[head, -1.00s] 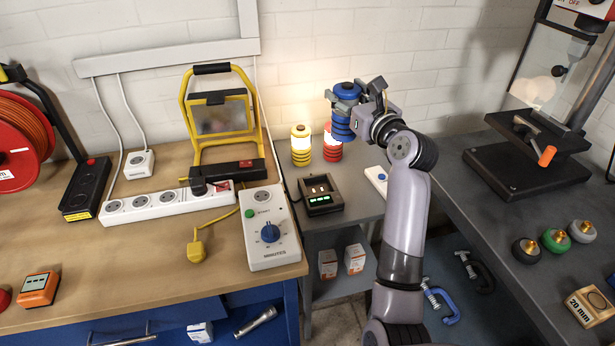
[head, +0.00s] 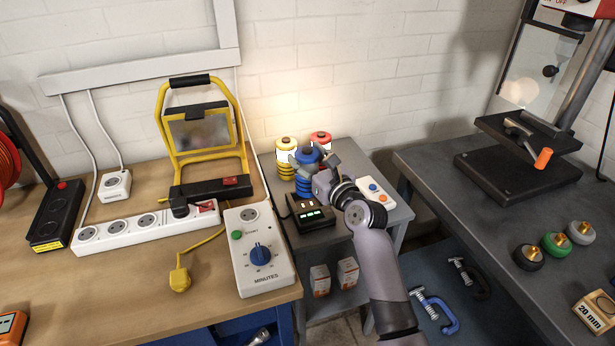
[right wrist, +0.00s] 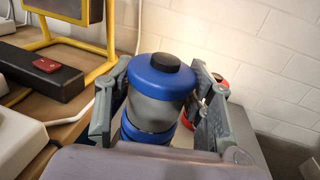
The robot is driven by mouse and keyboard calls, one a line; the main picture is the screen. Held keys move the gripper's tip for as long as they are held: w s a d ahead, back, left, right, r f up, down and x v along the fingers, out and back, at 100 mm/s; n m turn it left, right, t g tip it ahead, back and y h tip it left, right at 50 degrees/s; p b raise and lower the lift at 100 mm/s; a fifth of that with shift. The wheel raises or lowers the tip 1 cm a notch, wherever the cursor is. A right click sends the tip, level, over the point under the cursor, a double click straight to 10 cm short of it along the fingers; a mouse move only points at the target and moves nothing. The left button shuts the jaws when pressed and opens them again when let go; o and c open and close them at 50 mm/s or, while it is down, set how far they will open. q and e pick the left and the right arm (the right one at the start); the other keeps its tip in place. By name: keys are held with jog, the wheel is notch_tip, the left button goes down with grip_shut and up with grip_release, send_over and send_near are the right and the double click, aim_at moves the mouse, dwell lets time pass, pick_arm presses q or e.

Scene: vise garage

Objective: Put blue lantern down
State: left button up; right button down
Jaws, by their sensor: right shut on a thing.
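The blue lantern (head: 304,160) is upright over the small grey side table (head: 346,228), in front of the yellow lantern (head: 286,151) and the red lantern (head: 320,141). My right gripper (head: 311,165) is shut on it. In the right wrist view the blue lantern (right wrist: 154,92) stands between the two fingers, and a bit of the red lantern (right wrist: 191,115) shows behind. I cannot tell whether the lantern's base touches the table, as the black charger and my gripper hide it. My left gripper is not in view.
A black charger (head: 310,213) with green lights sits at the table's front left. The wooden bench with a timer box (head: 258,252) is at the left.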

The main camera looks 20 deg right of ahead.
jog(key=shift+f, duration=0.35)
notch_tip(320, 180, down, 4)
jog(key=shift+r+b, duration=0.2)
jog(key=shift+b, duration=0.4)
jog(key=shift+f, duration=0.2)
jog(key=shift+r, duration=0.1)
jog(key=shift+f, duration=0.3)
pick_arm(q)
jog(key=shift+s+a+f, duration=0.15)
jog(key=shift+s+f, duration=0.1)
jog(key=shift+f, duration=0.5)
pick_arm(e)
jog(key=c, duration=0.7)
grip_release()
jog(key=shift+c, duration=0.2)
